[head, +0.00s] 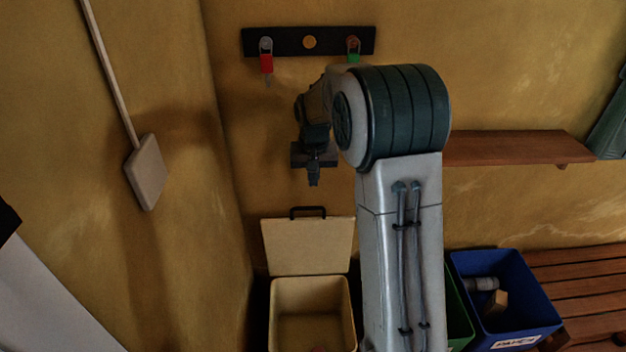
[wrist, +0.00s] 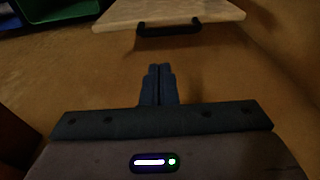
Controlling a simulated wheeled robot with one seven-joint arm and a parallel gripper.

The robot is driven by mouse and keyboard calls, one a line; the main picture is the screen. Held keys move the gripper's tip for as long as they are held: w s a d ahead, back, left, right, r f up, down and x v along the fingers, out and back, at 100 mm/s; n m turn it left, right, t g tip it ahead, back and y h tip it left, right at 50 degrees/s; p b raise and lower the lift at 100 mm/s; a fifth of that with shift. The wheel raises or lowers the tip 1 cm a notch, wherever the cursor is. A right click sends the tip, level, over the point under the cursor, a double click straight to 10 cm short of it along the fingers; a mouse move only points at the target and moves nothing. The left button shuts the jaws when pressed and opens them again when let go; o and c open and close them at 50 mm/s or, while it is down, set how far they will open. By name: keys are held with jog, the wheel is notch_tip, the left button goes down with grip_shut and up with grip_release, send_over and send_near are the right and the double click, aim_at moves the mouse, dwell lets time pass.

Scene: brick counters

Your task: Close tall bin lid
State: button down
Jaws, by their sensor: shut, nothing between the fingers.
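The tall bin (head: 312,310) is beige and stands low against the wall in the head view. Its lid (head: 308,247) is open, tilted up against the wall, with a black handle (head: 308,212) on its top edge. A reddish thing lies inside the bin. My gripper (head: 314,181) is above the lid, apart from it, pointing down with its fingers together and empty. In the wrist view my gripper (wrist: 157,70) shows shut fingers, with the lid (wrist: 170,10) and its handle (wrist: 168,30) beyond them.
A blue bin (head: 505,295) holding a few things and a partly hidden green bin (head: 457,305) stand right of the beige bin. A wooden bench (head: 590,285) is at far right, a brown shelf (head: 515,148) above. A hook rack (head: 309,41) hangs on the wall.

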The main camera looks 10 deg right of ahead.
notch_tip(320, 180, down, 8)
jog(key=w, duration=0.1)
jog(key=shift+f, duration=0.2)
jog(key=shift+b, duration=0.35)
